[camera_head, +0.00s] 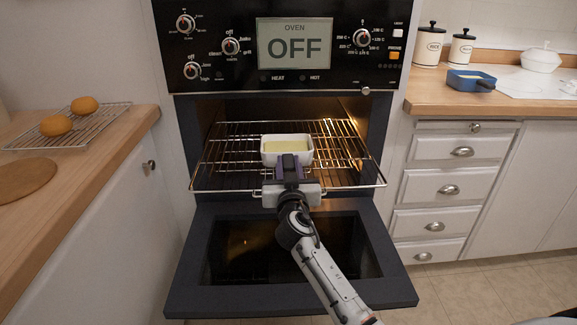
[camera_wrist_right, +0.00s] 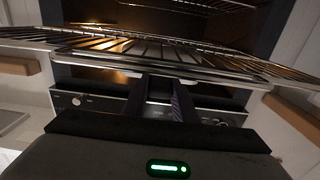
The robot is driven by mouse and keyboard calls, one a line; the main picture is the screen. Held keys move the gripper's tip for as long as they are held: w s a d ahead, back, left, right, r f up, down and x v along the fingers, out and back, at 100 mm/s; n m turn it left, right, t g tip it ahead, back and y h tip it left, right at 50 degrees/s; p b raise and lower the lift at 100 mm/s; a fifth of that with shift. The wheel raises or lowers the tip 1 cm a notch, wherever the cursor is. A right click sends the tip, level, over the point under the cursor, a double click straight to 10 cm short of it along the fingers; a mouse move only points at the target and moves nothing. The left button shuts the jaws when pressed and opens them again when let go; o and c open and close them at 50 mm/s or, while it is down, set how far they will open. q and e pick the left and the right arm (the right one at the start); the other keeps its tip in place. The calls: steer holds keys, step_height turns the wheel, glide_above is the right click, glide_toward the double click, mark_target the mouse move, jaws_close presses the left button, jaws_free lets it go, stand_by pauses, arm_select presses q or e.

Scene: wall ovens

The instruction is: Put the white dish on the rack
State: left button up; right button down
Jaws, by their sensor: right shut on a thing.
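The white dish (camera_head: 270,158) is small and rectangular, with pale yellow contents. It appears upright over the pulled-out wire rack (camera_head: 225,180) of the open oven, around the rack's middle. My right gripper (camera_head: 290,162) comes from the front and is shut on the dish's near wall. Its fingers also show in the right wrist view (camera_wrist_right: 161,97), just by a pale strip that looks like the dish. The fingers hide part of the near wall. I cannot tell whether the dish's base touches the rack. My left gripper is out of view.
The oven door (camera_head: 188,280) hangs open below the rack. A control panel (camera_head: 340,82) is above. Left counter holds a cooling rack (camera_head: 85,128) with two buns (camera_head: 55,125). Right counter holds a blue pan (camera_head: 470,80) and canisters (camera_head: 430,45). Bare rack lies either side of the dish.

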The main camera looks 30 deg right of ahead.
steer(key=shift+r, duration=0.15)
steer(key=c, duration=1.4)
jaws_free()
steer(key=shift+c, duration=0.2)
steer(key=v, duration=0.7)
steer(key=shift+s+a, duration=0.15)
steer(key=shift+s, duration=0.1)
